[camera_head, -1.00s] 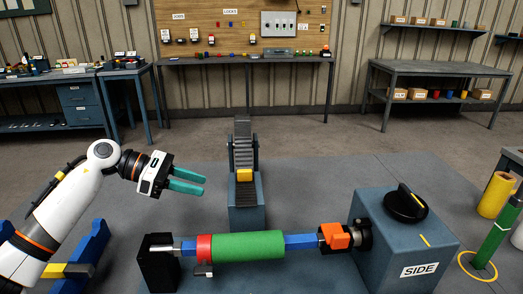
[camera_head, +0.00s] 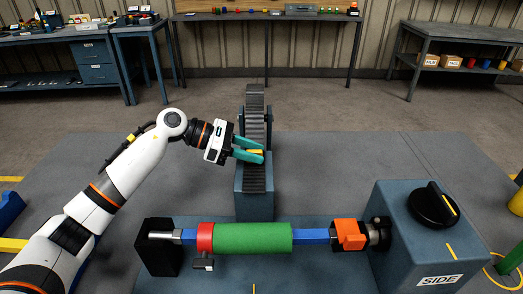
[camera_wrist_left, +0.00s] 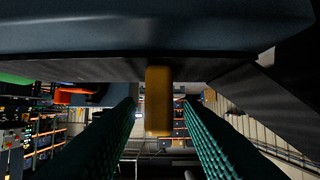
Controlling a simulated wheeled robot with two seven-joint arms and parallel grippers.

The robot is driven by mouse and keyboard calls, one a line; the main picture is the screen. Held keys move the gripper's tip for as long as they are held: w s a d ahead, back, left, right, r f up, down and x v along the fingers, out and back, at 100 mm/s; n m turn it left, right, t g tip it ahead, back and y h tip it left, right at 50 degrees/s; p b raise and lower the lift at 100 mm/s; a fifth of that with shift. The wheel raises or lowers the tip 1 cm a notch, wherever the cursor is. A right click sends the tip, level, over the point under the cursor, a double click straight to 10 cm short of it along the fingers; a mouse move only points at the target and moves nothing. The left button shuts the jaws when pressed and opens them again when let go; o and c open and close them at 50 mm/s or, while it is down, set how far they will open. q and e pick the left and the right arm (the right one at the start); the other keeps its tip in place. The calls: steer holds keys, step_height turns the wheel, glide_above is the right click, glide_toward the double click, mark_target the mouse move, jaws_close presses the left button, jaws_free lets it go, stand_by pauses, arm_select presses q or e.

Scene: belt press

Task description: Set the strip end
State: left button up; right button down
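A dark ribbed strip (camera_head: 255,105) runs down a blue-grey stand (camera_head: 254,205) in the middle of the head view. A yellow tab (camera_head: 256,152) sits on the strip near its front end. My left gripper (camera_head: 262,152) has its two teal fingers on either side of this tab, apart. In the left wrist view the yellow tab (camera_wrist_left: 158,100) shows between the fingers, with a gap on each side, so the gripper is open. The head view partly hides the tab behind the fingers. My right gripper is not in view.
In front lies a green roller (camera_head: 250,238) with a red collar (camera_head: 205,237) on a blue bar. An orange clamp (camera_head: 349,235) sits at its right end. A blue box labelled SIDE (camera_head: 400,250) with a black knob (camera_head: 433,205) stands at right.

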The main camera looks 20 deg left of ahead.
arm_select(q)
steer(key=shift+x, duration=1.25)
jaws_close()
